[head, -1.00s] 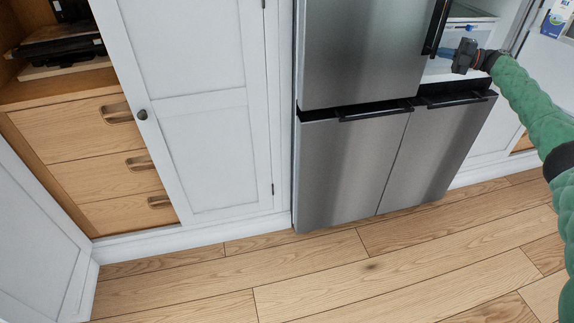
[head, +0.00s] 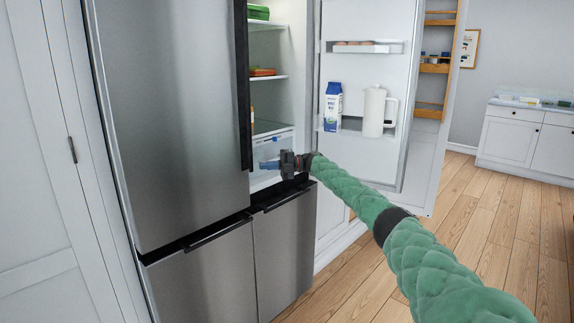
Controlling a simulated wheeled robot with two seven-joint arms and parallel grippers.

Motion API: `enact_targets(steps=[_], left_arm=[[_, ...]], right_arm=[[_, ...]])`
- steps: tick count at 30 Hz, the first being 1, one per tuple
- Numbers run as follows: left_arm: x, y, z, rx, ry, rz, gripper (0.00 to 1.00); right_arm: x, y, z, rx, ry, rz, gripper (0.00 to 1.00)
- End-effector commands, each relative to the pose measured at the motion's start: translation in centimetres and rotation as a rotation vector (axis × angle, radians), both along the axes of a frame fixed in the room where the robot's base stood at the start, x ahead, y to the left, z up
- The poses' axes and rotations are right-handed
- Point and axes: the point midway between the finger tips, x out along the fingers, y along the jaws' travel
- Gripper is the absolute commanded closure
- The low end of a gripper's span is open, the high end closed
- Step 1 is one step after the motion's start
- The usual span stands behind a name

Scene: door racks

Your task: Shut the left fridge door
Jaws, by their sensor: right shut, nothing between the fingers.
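The left fridge door (head: 175,120) is a tall stainless steel panel with a black handle strip (head: 243,90) along its right edge. It looks shut or nearly shut; I cannot tell whether it is fully closed. My left gripper is not in view.
The right fridge door (head: 365,85) stands wide open, holding a milk carton (head: 332,107) and a white jug (head: 374,110). Fridge shelves (head: 268,77) are exposed. Two lower steel doors (head: 205,275) look shut. Wooden floor (head: 490,225) is clear at the right.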

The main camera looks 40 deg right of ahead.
Motion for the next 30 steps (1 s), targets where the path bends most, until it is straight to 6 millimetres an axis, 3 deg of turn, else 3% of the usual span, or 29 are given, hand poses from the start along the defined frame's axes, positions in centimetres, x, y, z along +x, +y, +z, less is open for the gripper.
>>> enact_targets(steps=[9,18,30], left_arm=[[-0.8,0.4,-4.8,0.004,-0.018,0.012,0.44],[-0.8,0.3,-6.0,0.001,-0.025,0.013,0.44],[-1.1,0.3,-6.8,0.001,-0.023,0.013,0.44]], right_arm=[[-0.1,-3.7,-0.2,0.000,0.001,-0.003,1.00],[-0.2,-6.8,-0.2,0.000,0.000,-0.002,1.00],[-0.4,-8.3,-0.1,-0.001,0.001,0.000,1.00]])
